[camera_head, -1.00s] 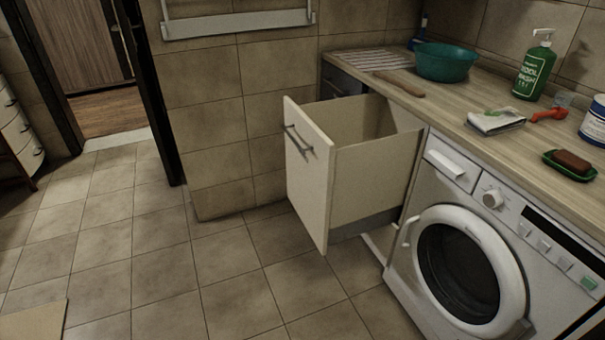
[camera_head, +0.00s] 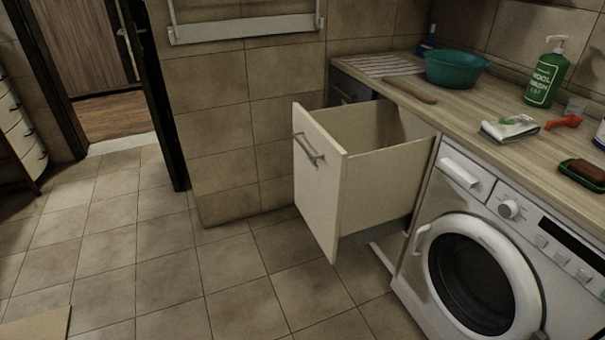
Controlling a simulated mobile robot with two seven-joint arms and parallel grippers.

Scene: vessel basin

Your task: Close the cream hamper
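The cream hamper (camera_head: 318,183) is a tall pull-out drawer under the counter, beside the washing machine. It stands pulled well out, with its open top showing an empty-looking inside; its bottom is hidden. A grey bar handle (camera_head: 308,149) is on its front panel, which faces left toward the open floor. Neither of my grippers is in view.
A white washing machine (camera_head: 482,270) stands right of the hamper. The wooden counter (camera_head: 462,112) above holds a teal basin (camera_head: 455,69), a green bottle (camera_head: 545,75), a cloth (camera_head: 509,128) and a soap dish (camera_head: 583,174). The tiled floor (camera_head: 150,255) left of the hamper is clear.

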